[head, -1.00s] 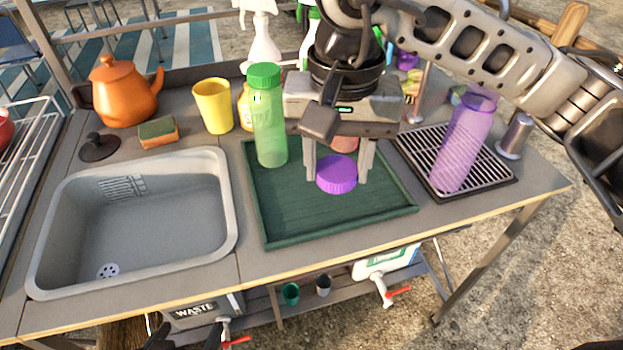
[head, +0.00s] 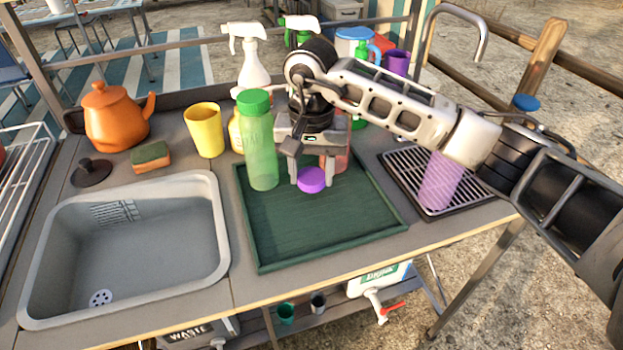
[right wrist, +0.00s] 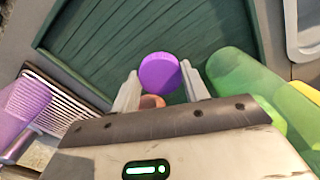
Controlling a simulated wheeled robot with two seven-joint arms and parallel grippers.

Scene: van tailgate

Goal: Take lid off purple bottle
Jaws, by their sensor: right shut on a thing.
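My right gripper (head: 312,180) is shut on a purple lid (head: 311,181) over the dark green tray (head: 330,235); whether the lid touches the tray I cannot tell. In the right wrist view the lid (right wrist: 160,73) sits between the fingertips. The purple translucent bottle (head: 440,182) stands apart on the ribbed drying rack (head: 392,160) at the right, its top hidden behind my right arm. The bottle's side (right wrist: 20,105) shows at the left of the right wrist view. My left gripper is not in view.
A green bottle (head: 260,150) stands on the tray close left of my right gripper. A reddish bottle (head: 341,155) is partly hidden behind the gripper. A yellow cup (head: 204,130), sponge (head: 150,157) and sink (head: 130,250) lie further left. The tray's front is clear.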

